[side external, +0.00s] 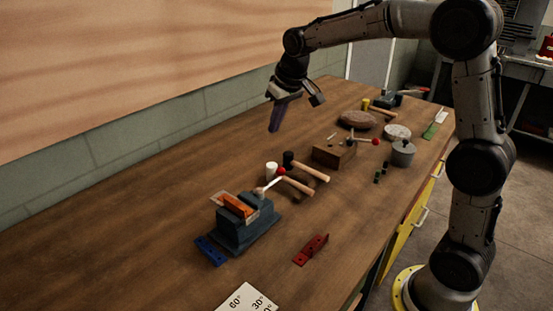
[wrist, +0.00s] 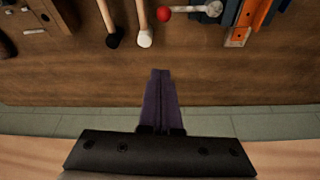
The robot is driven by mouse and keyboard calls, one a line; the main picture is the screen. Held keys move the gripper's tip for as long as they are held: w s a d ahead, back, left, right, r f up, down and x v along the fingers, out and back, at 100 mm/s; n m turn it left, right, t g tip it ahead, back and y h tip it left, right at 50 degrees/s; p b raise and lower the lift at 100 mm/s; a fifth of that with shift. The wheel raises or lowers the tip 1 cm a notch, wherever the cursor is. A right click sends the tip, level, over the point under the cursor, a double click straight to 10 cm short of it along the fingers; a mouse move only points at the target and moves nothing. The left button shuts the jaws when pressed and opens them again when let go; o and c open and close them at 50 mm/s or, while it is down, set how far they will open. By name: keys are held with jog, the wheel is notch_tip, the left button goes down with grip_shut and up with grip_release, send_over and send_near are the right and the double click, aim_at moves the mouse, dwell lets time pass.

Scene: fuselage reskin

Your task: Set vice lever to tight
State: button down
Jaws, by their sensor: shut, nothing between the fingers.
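The blue vice (side external: 243,229) stands on the near part of the bench, with an orange part (side external: 238,206) in its jaws. Its lever (side external: 270,184) is a pale rod ending in a red ball (side external: 281,171). In the wrist view, the vice (wrist: 230,12) is at the top right, cut by the edge, and the red ball (wrist: 163,14) sticks out left of it. My gripper (side external: 273,129) is shut and empty, high above the bench behind the vice. Its purple fingers (wrist: 161,72) lie together in the wrist view, apart from the lever.
A wooden block (side external: 332,156), grey cylinder (side external: 403,154) and round pieces lie farther back. Blue (side external: 211,250) and red (side external: 311,249) brackets lie near the vice. A wall runs along the bench's left.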

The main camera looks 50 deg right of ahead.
notch_tip(320, 180, down, 10)
jog(key=shift+s+f, duration=0.2)
jog(key=shift+f, duration=0.05)
dwell(0.7)
